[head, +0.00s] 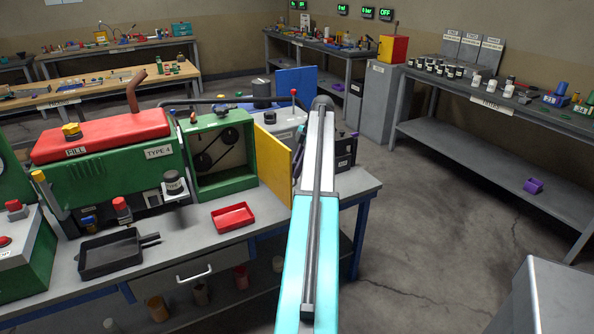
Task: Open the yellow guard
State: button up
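The yellow guard (272,166) is a flat panel on the right side of a green housing (225,187). It stands swung out from the housing's front. The housing is open toward me and shows dark pulleys and a belt (216,151) on a pale back plate. My arm reaches forward from the bottom of the view and passes just right of the guard. A slim dark part by the guard's right edge may be my gripper, mostly hidden by the arm. I cannot tell whether it touches the guard or whether its fingers are open.
The green machine with a red top (105,134) stands left of the housing. A red tray (233,217) and a black pan (110,252) lie in front on the bench. A blue panel (296,92) stands behind. Open concrete floor (420,230) lies to the right.

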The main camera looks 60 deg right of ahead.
jog(key=p+v, duration=0.1)
jog(key=v, duration=1.2)
jog(key=shift+r+p, duration=0.2)
jog(key=shift+p, duration=0.15)
jog(key=shift+r, duration=0.1)
